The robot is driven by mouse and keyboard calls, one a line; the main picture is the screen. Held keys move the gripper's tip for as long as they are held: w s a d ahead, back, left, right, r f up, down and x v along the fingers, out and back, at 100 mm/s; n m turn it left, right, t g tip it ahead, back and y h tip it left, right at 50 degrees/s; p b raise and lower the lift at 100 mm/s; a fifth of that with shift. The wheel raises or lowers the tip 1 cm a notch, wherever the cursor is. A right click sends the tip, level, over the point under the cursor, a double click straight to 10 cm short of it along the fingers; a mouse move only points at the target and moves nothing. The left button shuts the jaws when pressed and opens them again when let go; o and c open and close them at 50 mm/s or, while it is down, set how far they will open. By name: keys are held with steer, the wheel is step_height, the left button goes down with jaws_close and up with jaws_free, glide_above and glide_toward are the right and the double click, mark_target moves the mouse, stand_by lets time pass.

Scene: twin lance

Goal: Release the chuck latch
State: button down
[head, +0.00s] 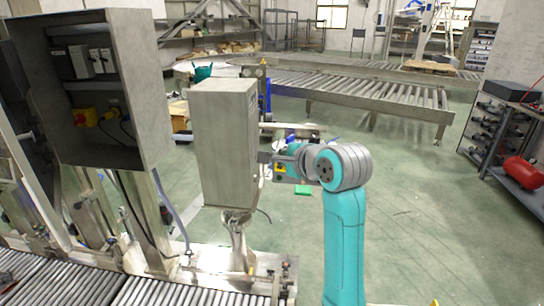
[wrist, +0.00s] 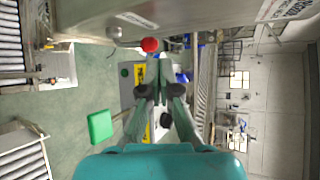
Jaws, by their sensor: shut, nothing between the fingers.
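I cannot clearly make out a chuck latch in either view. A small red ball-shaped knob (wrist: 149,44) shows in the wrist view, just below the edge of a grey metal surface (wrist: 200,18). In the head view my gripper (head: 272,165) is at the right side of a tall grey metal box (head: 223,145) on a post. I cannot tell whether it touches the box. The knob does not show in the head view.
An open grey cabinet (head: 135,80) with a yellow-and-red switch stands at left. A roller conveyor (head: 370,92) runs behind, and more rollers (head: 60,285) lie at lower left. A rack (head: 510,130) stands at right. The green floor (head: 430,210) between is mostly clear.

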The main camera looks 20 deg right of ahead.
steer(key=v, duration=0.7)
steer(key=shift+s+f, duration=0.1)
steer(key=s+a+f+n, duration=0.25)
steer(key=s+f, duration=0.25)
steer(key=f, duration=0.5)
steer(key=s+a+f+n+h, duration=0.1)
steer(key=s+f+n, duration=0.3)
steer(key=f, duration=0.7)
steer(key=s+a+f+n, duration=0.1)
steer(key=s+f, duration=0.5)
steer(key=f, duration=0.4)
steer(key=s+a+f+n+t+h, duration=0.1)
steer(key=s+f+n, duration=0.2)
steer(key=s, duration=0.5)
steer(key=s+a+f+n, duration=0.1)
steer(key=s+f+n, duration=0.15)
steer(key=s, duration=0.55)
steer(key=s+r+n, duration=0.1)
steer(key=s+n, duration=0.2)
steer(key=s, duration=0.4)
steer(key=s+a+r+n, duration=0.1)
steer(key=s+r+n, duration=0.1)
steer(key=s, duration=0.6)
steer(key=shift+s+r+n, duration=0.25)
steer(key=shift+s+n, duration=0.05)
steer(key=shift+n, duration=0.6)
